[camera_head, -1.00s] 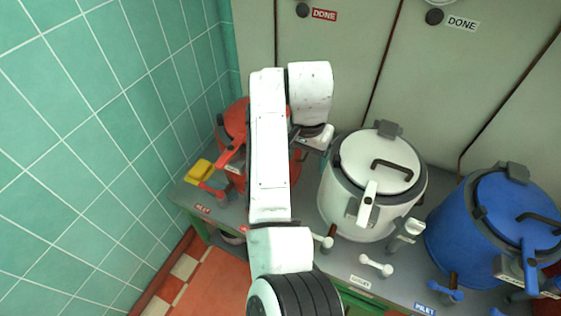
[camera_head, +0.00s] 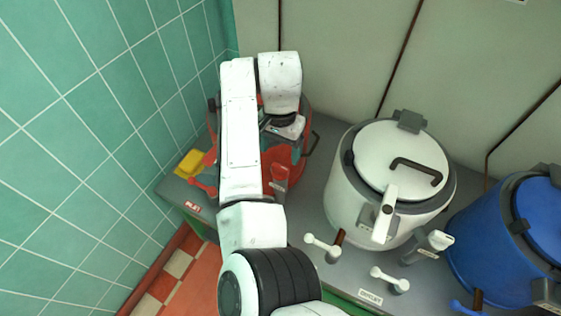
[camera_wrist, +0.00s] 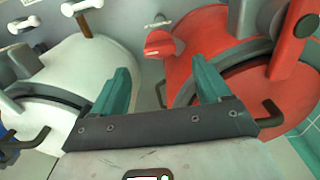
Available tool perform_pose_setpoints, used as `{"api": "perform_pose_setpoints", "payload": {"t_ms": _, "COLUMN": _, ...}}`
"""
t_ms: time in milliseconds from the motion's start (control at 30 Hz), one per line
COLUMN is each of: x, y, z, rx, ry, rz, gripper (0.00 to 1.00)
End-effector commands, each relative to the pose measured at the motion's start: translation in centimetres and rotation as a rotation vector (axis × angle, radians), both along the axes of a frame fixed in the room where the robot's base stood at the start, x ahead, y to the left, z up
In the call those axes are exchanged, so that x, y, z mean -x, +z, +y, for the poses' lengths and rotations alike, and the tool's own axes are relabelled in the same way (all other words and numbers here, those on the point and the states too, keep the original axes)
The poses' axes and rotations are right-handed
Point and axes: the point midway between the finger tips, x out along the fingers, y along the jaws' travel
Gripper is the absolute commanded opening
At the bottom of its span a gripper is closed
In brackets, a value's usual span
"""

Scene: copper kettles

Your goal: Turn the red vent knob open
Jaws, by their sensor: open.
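The red kettle (camera_head: 287,154) stands in the left corner, partly hidden behind my arm. It fills the right of the wrist view (camera_wrist: 195,38). A small red knob (camera_wrist: 158,43) with a grey fitting sits beside it in the wrist view, toward the white kettle; it appears to be the vent knob. In the head view a red and grey piece (camera_head: 279,174) at the kettle's front right looks like the same knob. My gripper (camera_wrist: 161,85) is open and empty, its teal fingers spread apart. The knob shows beyond the gap between the fingertips, apparently untouched.
The white kettle (camera_head: 372,190) stands right of the red one, with the blue kettle (camera_head: 500,250) further right. White levers (camera_head: 322,246) stick up along the grey counter's front. A yellow object (camera_head: 190,163) lies near the tiled left wall.

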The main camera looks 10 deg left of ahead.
Motion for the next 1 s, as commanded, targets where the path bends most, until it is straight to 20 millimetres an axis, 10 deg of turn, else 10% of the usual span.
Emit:
{"api": "perform_pose_setpoints", "payload": {"t_ms": 400, "x": 0.0, "y": -6.1, "z": 0.0, "rx": 0.001, "ry": 0.000, "rz": 0.001, "gripper": 0.77}}
{"api": "perform_pose_setpoints", "payload": {"t_ms": 800, "x": 0.0, "y": -6.7, "z": 0.0, "rx": 0.000, "ry": 0.000, "rz": 0.000, "gripper": 0.76}}
{"api": "perform_pose_setpoints", "payload": {"t_ms": 1000, "x": 0.0, "y": -6.7, "z": 0.0, "rx": 0.000, "ry": 0.000, "rz": 0.000, "gripper": 0.56}}
